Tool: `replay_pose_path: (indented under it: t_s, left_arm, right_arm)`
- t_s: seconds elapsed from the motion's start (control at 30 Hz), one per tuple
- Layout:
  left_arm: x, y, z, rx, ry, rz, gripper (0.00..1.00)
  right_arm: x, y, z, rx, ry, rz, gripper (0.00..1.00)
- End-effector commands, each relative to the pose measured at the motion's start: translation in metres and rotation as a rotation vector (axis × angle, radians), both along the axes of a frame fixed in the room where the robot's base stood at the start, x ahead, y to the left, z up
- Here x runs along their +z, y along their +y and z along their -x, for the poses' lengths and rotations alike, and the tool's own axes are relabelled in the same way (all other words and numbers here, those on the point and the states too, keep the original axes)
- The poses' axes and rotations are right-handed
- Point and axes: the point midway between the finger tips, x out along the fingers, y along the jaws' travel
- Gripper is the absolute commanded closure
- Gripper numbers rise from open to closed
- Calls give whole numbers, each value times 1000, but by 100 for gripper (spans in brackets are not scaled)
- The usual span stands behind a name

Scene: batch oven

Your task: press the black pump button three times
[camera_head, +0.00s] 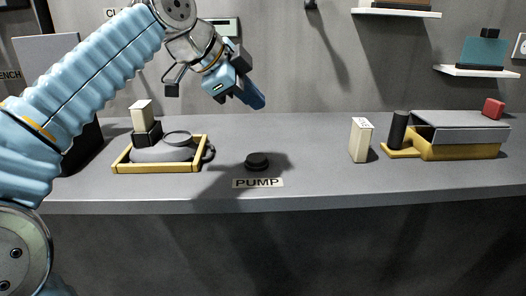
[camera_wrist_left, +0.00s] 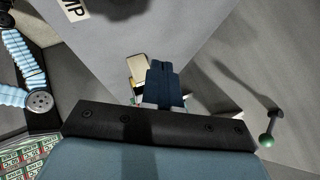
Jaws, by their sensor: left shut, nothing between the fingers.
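The black pump button (camera_head: 257,160) is a low round knob on the grey bench, just behind the PUMP label (camera_head: 258,183). My left gripper (camera_head: 258,102) is shut and empty. It hangs in the air above the button, tilted down to the right, clear of it. Its shut blue fingers (camera_wrist_left: 166,82) also show in the left wrist view. There the label (camera_wrist_left: 75,9) is cut off at the top edge, and a dark patch beside it could be the button or a shadow. My right gripper is in neither view.
A yellow-rimmed tray (camera_head: 158,169) with a pale block (camera_head: 141,115) stands left of the button. A white upright block (camera_head: 361,140), a black cylinder (camera_head: 397,130) and a yellow box (camera_head: 465,151) with a grey lid stand to the right. The bench around the button is clear.

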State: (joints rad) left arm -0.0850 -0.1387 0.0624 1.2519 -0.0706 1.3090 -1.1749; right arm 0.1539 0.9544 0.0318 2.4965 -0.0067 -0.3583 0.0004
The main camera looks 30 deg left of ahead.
Motion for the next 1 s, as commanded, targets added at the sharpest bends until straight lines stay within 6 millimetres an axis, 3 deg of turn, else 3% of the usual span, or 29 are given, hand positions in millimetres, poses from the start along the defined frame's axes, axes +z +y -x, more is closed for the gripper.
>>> replay_pose_path:
  t_s: [0.37, 0.53, 0.8, 1.0]
  left_arm:
    - [-9, 0, 0, 1, 2, 0, 100]
    - [-31, 0, 0, 1, 3, 0, 100]
    - [-74, 0, 0, 0, 1, -1, 100]
    - [-87, 0, 0, 0, 0, 0, 100]
  right_arm:
    - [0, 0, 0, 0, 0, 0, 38]
    - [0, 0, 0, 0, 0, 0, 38]
    - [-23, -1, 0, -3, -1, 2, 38]
    - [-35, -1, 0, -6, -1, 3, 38]
